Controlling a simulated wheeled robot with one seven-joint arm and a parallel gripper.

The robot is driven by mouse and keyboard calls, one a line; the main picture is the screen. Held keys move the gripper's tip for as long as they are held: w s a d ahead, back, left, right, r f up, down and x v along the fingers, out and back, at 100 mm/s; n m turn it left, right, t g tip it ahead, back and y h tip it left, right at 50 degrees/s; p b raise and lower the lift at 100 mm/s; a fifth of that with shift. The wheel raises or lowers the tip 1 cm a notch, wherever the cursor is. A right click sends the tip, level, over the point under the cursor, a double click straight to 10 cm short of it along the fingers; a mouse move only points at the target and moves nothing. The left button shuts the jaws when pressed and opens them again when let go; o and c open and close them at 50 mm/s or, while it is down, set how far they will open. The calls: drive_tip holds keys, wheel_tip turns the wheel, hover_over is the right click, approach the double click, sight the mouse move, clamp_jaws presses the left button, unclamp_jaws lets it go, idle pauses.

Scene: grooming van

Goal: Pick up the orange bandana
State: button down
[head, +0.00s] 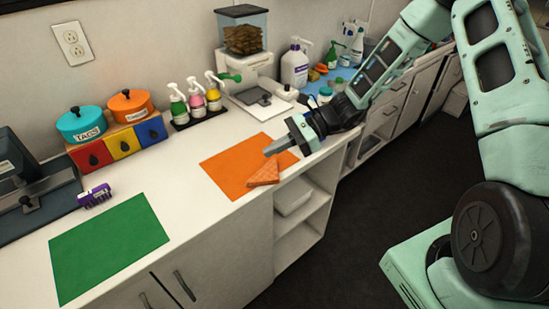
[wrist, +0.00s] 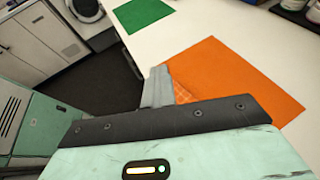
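The orange bandana (head: 263,174) is a small folded, patterned cloth. It lies at the front edge of the orange mat (head: 232,166), near the counter's front edge. My gripper (head: 272,150) is above and just behind it in the head view, with its grey fingers together and nothing seen between them. In the wrist view, the fingers (wrist: 157,86) show beside a visible part of the bandana (wrist: 182,93). The rest of the bandana is hidden behind the gripper there. The gap between fingers and cloth is hard to judge.
A green mat (head: 108,243) lies to the left, with a purple brush (head: 95,196) behind it. Open shelves (head: 300,205) are below the counter.

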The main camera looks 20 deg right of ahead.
drive_tip(key=shift+r, duration=0.1)
drive_tip(key=shift+c, duration=2.2)
unclamp_jaws()
